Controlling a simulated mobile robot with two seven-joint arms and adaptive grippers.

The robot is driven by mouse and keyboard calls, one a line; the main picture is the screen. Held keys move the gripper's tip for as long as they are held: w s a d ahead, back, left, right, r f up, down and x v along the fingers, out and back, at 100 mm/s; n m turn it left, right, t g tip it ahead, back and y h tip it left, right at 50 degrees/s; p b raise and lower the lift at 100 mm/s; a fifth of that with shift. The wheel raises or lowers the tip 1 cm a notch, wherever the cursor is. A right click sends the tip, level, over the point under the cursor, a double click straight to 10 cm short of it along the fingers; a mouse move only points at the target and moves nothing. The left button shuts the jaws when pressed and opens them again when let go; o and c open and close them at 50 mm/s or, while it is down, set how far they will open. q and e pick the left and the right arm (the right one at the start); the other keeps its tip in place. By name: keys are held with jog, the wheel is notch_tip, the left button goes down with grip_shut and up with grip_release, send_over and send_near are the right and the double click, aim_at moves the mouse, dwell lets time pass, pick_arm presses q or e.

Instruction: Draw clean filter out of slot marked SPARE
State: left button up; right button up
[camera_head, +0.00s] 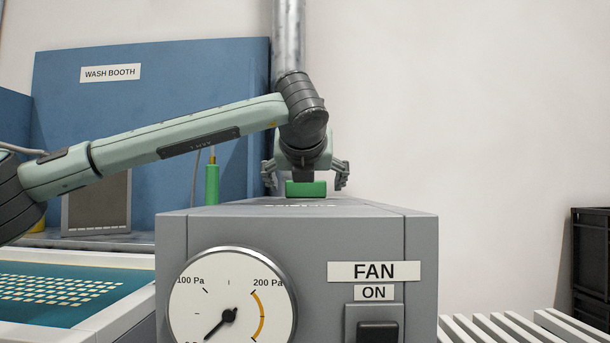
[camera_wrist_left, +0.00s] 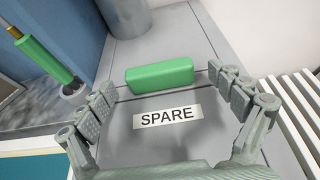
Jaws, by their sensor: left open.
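A green block-shaped handle (camera_head: 306,188) stands up from the top of the grey fan cabinet (camera_head: 230,225); it also shows in the left wrist view (camera_wrist_left: 160,75). A white label reading SPARE (camera_wrist_left: 167,116) lies on the cabinet top just in front of it. The filter body below the green handle is hidden. My left gripper (camera_head: 306,184) is open above the cabinet top. Its fingers (camera_wrist_left: 168,95) spread to the left and right of the green handle, apart from it. My right gripper is in neither view.
A round pressure gauge (camera_head: 230,300) and a FAN ON switch (camera_head: 378,332) are on the cabinet front. A green-handled tool (camera_head: 212,185) stands by the blue wash booth (camera_head: 160,100). A silver pipe (camera_head: 289,40) rises behind my gripper. White slats (camera_head: 510,330) lie at right.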

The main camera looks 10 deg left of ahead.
pick_arm(q)
jog(key=shift+w+f, duration=0.15)
jog(key=shift+w, duration=0.2)
jog(key=shift+a, duration=0.1)
jog(key=c, duration=1.8)
